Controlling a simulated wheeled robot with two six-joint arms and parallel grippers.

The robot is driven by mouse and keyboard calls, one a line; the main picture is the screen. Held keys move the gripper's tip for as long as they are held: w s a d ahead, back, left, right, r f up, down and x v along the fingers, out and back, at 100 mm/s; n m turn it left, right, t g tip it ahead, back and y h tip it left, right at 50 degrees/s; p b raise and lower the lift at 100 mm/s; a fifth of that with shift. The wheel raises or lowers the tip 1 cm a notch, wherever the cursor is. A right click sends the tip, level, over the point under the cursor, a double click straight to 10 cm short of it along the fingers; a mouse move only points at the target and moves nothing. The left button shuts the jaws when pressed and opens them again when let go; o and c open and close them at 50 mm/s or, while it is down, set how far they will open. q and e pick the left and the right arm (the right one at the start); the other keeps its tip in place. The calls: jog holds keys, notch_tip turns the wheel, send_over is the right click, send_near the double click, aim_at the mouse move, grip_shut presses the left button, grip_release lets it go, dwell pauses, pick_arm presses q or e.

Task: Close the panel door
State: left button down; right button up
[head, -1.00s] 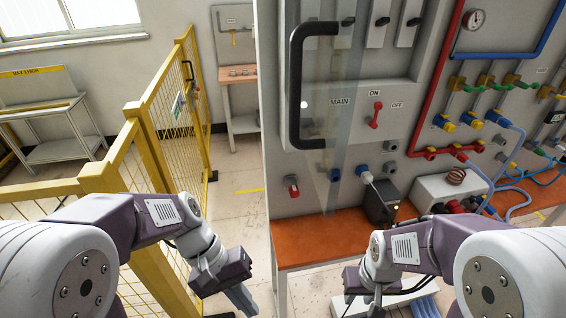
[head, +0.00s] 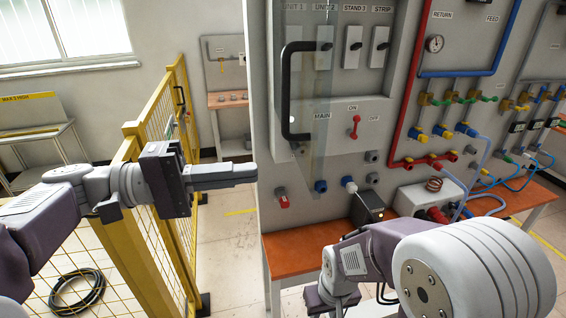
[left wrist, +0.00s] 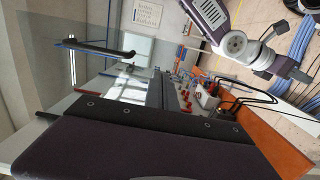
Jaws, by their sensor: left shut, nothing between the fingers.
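The panel door (head: 322,150) is a clear pane with a long black handle (head: 286,95). It stands swung open, nearly edge-on, in front of the grey panel (head: 390,85). In the left wrist view the black handle (left wrist: 95,48) shows at upper left. My left gripper (head: 256,172) is shut and empty, pointing right beside the panel's left edge, below and left of the handle, apart from it in the picture. The left gripper's dark body fills the bottom of the left wrist view. My right gripper (head: 333,298) is low in front of the bench; its fingers are not clear.
A red main switch (head: 355,126) sits on the panel. A yellow mesh fence (head: 145,235) stands close to my left arm.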

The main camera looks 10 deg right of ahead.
aim_at(304, 167)
pick_arm(q)
jog(key=d, duration=0.2)
jog(key=d+p, duration=0.1)
jog(key=d, duration=0.1)
jog(key=d+p, duration=0.1)
jog(key=d, duration=0.1)
jog(key=shift+w+d, duration=0.3)
jog(key=shift+d, duration=0.05)
jog(key=shift+s+d+f, duration=0.1)
jog(key=shift+s+d, duration=0.15)
jog(key=shift+d, duration=0.05)
jog(key=shift+w+d, duration=0.1)
jog(key=shift+w, duration=0.05)
